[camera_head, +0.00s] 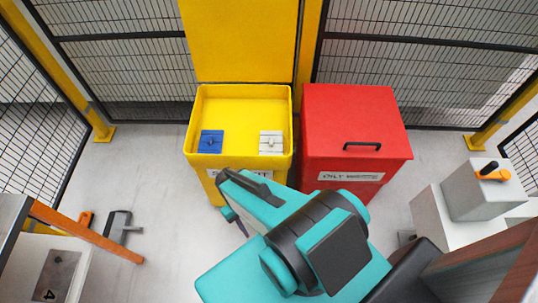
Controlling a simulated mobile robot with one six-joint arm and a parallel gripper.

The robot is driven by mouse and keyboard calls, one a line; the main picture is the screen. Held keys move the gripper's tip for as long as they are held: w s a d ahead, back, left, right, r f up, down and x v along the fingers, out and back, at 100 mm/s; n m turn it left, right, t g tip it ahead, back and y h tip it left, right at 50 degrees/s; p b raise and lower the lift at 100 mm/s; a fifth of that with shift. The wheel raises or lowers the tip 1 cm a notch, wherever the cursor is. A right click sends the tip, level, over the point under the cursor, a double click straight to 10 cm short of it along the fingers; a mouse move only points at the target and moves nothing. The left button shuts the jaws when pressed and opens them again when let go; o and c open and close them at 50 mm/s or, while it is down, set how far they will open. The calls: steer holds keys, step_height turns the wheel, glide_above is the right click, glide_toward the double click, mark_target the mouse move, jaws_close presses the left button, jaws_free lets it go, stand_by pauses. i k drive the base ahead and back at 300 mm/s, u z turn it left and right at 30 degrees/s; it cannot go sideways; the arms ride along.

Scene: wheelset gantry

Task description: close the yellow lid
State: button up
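The yellow lid (240,40) stands open, upright at the back of the yellow bin (190,128), and its top runs out of the picture. The bin's open top shows a blue piece (210,142) at the front left and a white piece (271,142) at the front right inside. My teal arm reaches in from the lower right, low in front of the bin, and covers part of its front.
A red bin (355,110) with a shut lid and black handle stands close to the right of the yellow bin. Mesh fencing (430,62) runs behind. A grey block with an orange-black handle (492,175) is at right.

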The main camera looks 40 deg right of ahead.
mark_target(229, 40)
steer(key=z, duration=0.7)
steer(key=k, duration=1)
steer(key=u, duration=0.05)
steer(key=i, duration=0.8)
steer(key=z, duration=0.05)
